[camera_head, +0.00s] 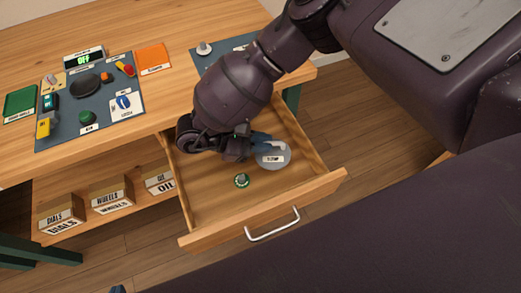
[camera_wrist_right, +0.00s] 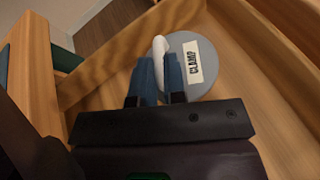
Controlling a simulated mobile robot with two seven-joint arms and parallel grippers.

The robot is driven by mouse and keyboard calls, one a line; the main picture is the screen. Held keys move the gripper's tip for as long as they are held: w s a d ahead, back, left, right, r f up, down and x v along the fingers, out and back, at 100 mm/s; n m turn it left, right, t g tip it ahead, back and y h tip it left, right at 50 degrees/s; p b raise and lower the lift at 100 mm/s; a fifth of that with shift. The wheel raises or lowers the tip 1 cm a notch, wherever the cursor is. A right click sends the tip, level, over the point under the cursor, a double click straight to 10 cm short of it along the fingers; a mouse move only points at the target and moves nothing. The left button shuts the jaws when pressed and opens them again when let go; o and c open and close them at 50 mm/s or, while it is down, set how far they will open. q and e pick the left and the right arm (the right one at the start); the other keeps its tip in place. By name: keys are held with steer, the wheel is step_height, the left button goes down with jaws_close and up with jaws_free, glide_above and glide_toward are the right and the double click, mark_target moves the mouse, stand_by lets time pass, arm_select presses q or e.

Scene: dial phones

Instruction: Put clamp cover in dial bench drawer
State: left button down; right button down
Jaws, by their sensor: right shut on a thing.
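The clamp cover (camera_head: 279,161) is a grey disc with a white label reading CLAMP. It is inside the open dial bench drawer (camera_head: 200,232), toward the right side in the head view. My right gripper (camera_head: 266,145) reaches down into the drawer and is shut on the cover's white handle. In the right wrist view the blue fingers stand at the handle of the cover (camera_wrist_right: 210,82). I cannot tell whether the disc touches the drawer floor. A small blue-dark tip of my left gripper (camera_head: 118,289) shows at the bottom edge; its jaws are hidden.
A small green knob (camera_head: 241,181) lies in the drawer beside the cover. The drawer's white handle (camera_head: 272,226) faces the front. A blue mat (camera_head: 60,140) with several parts lies on the bench top. Labelled boxes (camera_head: 110,195) stand on the shelf left of the drawer.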

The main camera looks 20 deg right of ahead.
mark_target(262, 153)
steer(key=shift+f, duration=0.75)
step_height(262, 153, down, 4)
steer(key=shift+r+b, duration=0.2)
steer(key=shift+b, duration=0.3)
steer(key=shift+r, duration=0.1)
steer(key=shift+f, duration=0.2)
steer(key=c, duration=1.2)
jaws_free()
